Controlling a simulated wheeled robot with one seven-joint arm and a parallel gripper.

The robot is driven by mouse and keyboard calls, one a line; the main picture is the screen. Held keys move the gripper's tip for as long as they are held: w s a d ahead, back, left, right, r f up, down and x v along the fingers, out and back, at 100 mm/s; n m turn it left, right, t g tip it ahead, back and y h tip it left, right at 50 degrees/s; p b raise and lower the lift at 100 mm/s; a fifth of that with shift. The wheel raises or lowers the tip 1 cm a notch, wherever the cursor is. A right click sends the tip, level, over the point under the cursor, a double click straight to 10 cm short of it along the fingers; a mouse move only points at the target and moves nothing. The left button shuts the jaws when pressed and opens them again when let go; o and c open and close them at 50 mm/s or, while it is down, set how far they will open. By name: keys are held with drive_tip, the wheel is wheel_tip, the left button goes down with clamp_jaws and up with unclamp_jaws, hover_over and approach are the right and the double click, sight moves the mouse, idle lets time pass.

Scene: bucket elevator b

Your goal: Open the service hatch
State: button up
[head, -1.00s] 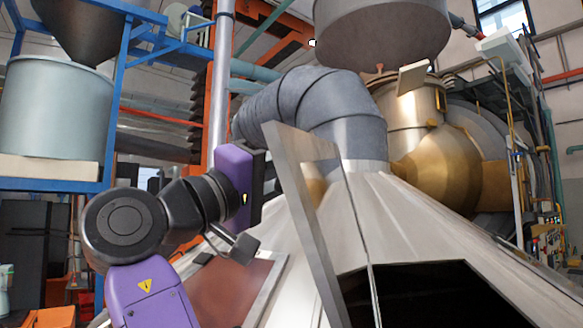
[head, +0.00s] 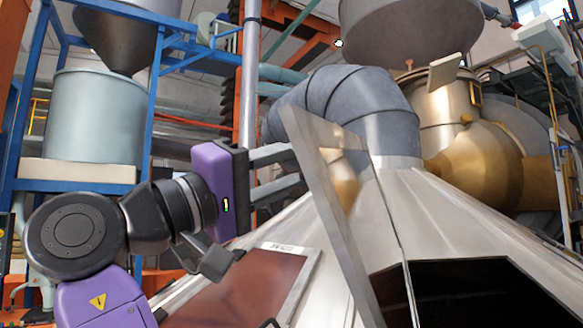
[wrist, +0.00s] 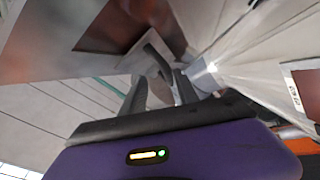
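The service hatch (head: 326,209) is a flat metal panel seen nearly edge-on in the head view. It stands raised and tilted beside a dark opening (head: 455,292) in the sloping metal housing. My gripper (head: 294,166) is left of the panel, with its two fingers apart and pointing toward it. No object shows held between them. In the wrist view, the fingers of my gripper (wrist: 160,85) are spread, and a broad shiny panel, likely the hatch (wrist: 75,40), fills the upper left. A dark bar-like part, possibly a handle, shows beyond the fingertips. Contact cannot be told.
A reddish-brown framed panel (head: 245,285) lies on the housing slope below my gripper. A thick grey duct (head: 355,110) and a brass-coloured vessel (head: 478,165) stand behind. A blue frame (head: 150,95) with a pale tank (head: 95,115) is at the left.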

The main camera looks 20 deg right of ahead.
drive_tip(key=s+a+f+b, duration=0.2)
drive_tip(key=a+f, duration=0.3)
drive_tip(key=a, duration=0.2)
idle(0.9)
drive_tip(key=shift+f, duration=0.15)
idle(0.4)
